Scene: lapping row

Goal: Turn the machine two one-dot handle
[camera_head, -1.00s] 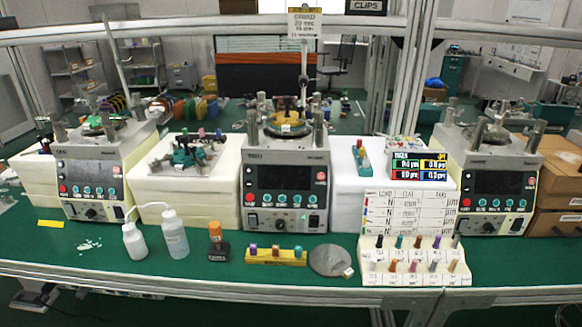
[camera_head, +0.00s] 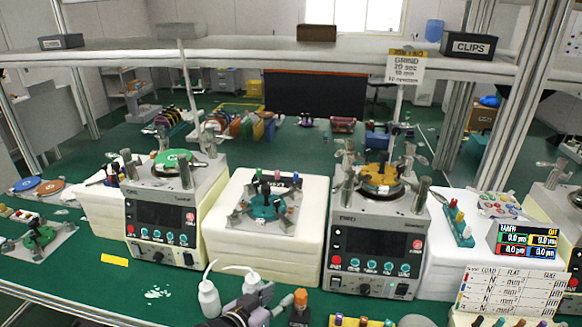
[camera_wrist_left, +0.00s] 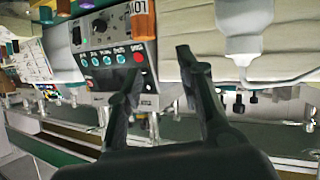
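Machine two (camera_head: 380,240) stands right of centre in the head view, with a dark screen, a row of teal buttons and a red button on its front. A yellow-brown round plate (camera_head: 381,178) and several metal posts and levers sit on top. I cannot make out dots on any handle. My left gripper (camera_head: 262,298) is low in front of the foam block, left of the machine and apart from it. In the left wrist view its fingers (camera_wrist_left: 158,62) are spread and empty, with the machine's panel (camera_wrist_left: 105,52) beyond, upside down. My right gripper is not in view.
A white bottle (camera_head: 209,298) and an orange-capped bottle (camera_head: 300,299) stand close to my left gripper. A foam block (camera_head: 263,238) carries a metal fixture between machine two and the left machine (camera_head: 160,225). A display (camera_head: 527,241) stands to the right.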

